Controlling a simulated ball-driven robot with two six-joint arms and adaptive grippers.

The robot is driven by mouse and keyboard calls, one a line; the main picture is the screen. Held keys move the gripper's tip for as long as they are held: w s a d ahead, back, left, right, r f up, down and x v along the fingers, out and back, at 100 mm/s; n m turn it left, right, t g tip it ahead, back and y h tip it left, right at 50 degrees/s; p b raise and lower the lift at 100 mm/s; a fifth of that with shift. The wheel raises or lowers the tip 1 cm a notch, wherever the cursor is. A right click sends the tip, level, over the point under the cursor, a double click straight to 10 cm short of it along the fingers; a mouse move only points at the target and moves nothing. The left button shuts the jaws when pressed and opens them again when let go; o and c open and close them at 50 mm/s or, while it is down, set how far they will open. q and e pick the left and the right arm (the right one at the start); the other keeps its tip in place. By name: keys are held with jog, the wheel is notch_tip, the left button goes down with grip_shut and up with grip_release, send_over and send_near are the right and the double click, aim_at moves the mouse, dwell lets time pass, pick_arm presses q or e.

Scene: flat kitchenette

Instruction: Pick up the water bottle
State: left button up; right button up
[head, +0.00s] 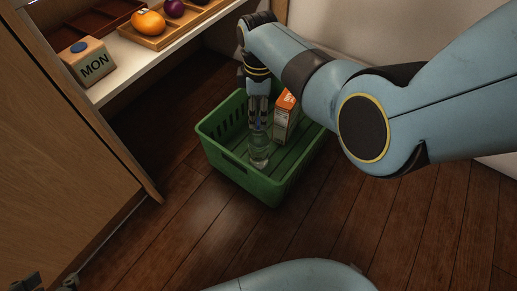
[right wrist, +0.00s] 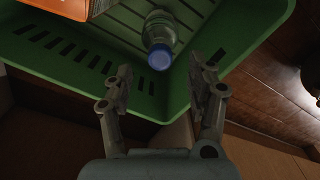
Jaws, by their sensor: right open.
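The water bottle (head: 259,153) is clear with a blue cap and is inside the green crate (head: 212,147), near its front wall. In the right wrist view the bottle (right wrist: 162,28) shows its blue cap toward me. My right gripper (head: 258,118) points down into the crate above the bottle. In the right wrist view its fingers (right wrist: 164,88) are spread, with the cap beyond the gap between them and nothing held. Dark parts at the lower left edge of the head view look like my left gripper (head: 48,284), mostly cut off.
An orange and white box (head: 284,116) stands in the crate right of the bottle. Wooden floor (head: 400,225) is clear to the right.

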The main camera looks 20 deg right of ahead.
aim_at(258, 139)
jog(key=shift+s+f+b, duration=0.1)
jog(key=shift+f+b, duration=0.85)
jog(key=shift+f, duration=0.25)
jog(key=shift+f+b, duration=0.55)
jog(key=shift+f, duration=0.05)
jog(key=shift+f+b, duration=0.75)
jog(key=shift+f, duration=0.15)
pick_arm(q)
jog(key=w+r+t, duration=0.1)
jog(key=t, duration=0.1)
jog(key=w+r+t, duration=0.1)
jog(key=t, duration=0.2)
jog(key=w+d+r+t, duration=0.1)
jog(key=t, duration=0.1)
jog(key=shift+w+d+r+m+t+h, duration=0.1)
jog(key=shift+w+r+m+t+h, duration=0.05)
jog(key=shift+w+m+t+h, duration=0.2)
pick_arm(e)
grip_shut()
